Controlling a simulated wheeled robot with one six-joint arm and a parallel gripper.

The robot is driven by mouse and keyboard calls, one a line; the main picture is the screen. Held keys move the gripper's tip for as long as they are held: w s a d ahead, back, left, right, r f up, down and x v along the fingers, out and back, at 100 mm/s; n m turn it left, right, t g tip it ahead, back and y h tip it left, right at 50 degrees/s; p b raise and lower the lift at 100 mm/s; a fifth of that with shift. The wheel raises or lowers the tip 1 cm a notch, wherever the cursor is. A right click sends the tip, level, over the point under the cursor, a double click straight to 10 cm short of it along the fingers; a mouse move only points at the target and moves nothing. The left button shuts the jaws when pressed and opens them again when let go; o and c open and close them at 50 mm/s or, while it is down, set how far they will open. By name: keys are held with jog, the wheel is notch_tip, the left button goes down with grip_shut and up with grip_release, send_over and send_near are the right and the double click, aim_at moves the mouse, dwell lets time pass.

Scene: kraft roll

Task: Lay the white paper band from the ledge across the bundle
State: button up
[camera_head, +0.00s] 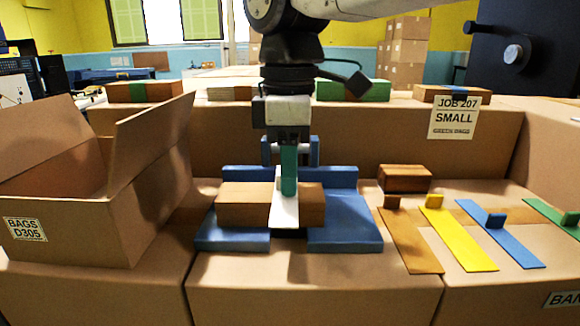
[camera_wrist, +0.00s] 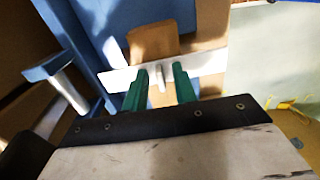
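The white paper band (camera_head: 285,211) lies across the brown bundle (camera_head: 243,205) near its middle, and its near end reaches past the bundle's front edge. The bundle rests in a blue holder (camera_head: 345,238). In the wrist view the band (camera_wrist: 208,63) crosses the bundle (camera_wrist: 152,40) and sticks out on both sides. My gripper (camera_head: 289,190) is directly above the band with green fingers pointing down. In the wrist view the band's small upright tab (camera_wrist: 157,73) stands between the fingertips (camera_wrist: 160,72), with narrow gaps showing beside it. Contact under the band is hidden.
An open carton (camera_head: 70,225) stands at left. Brown (camera_head: 410,240), yellow (camera_head: 458,238), blue (camera_head: 500,233) and green (camera_head: 550,215) tabbed bands lie at right, near a brown block (camera_head: 404,179). Wrapped bundles, such as a green-banded one (camera_head: 365,92), line the back ledge.

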notch_tip(320, 180, up, 12)
jog(key=shift+r, duration=0.15)
dwell(0.4)
jog(key=shift+d, duration=0.1)
